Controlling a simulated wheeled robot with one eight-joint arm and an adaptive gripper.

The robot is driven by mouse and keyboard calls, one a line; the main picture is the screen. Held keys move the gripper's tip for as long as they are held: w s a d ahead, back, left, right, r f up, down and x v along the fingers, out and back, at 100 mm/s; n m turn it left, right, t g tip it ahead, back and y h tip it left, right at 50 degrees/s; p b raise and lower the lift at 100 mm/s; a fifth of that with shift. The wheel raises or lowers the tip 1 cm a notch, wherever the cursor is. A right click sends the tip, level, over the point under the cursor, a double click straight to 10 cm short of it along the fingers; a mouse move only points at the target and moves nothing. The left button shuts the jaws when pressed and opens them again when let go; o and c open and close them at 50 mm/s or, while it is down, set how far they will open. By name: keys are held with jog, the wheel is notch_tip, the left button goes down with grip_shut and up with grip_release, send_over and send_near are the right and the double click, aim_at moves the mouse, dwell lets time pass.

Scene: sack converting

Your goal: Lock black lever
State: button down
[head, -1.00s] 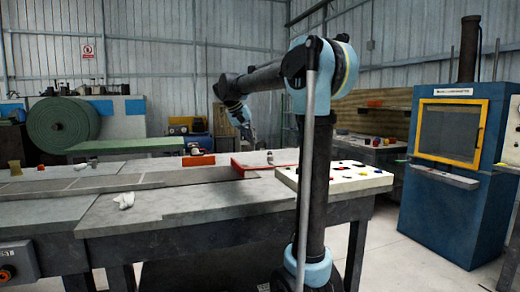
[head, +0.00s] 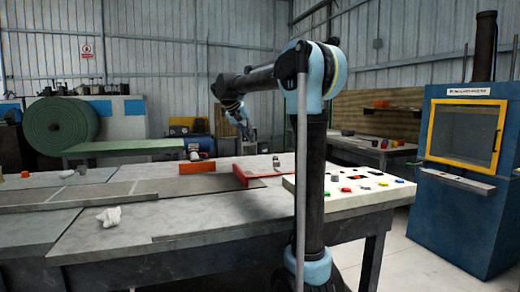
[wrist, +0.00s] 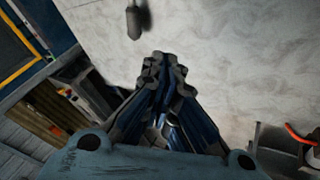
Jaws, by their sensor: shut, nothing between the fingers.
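My gripper (head: 250,138) is raised above the far part of the table in the head view. In the wrist view its fingers (wrist: 165,68) are together with nothing between them. A dark, rounded, handle-like piece (wrist: 134,22) shows beyond the fingertips at the top of the wrist view, over a pale surface and apart from the fingers. I cannot tell for sure whether it is the black lever. In the head view a small dark grey piece (head: 276,162) stands by the red-edged frame (head: 241,178). No lever is clearly made out there.
A pale panel (head: 375,196) with several coloured buttons lies at the table's right end. A white crumpled piece (head: 109,217) lies on the grey table (head: 190,225). An orange block (head: 197,166) sits farther back. A blue machine (head: 462,220) stands right, across open floor.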

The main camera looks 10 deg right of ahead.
jog(key=x, duration=0.9)
jog(key=shift+d+f, duration=0.15)
jog(key=shift+f, duration=0.15)
jog(key=d, duration=0.3)
jog(key=shift+s+f, duration=0.25)
jog(key=shift+d, duration=0.4)
jog(key=shift+d, duration=0.2)
jog(key=shift+d+m, duration=0.1)
jog(key=shift+m, duration=0.3)
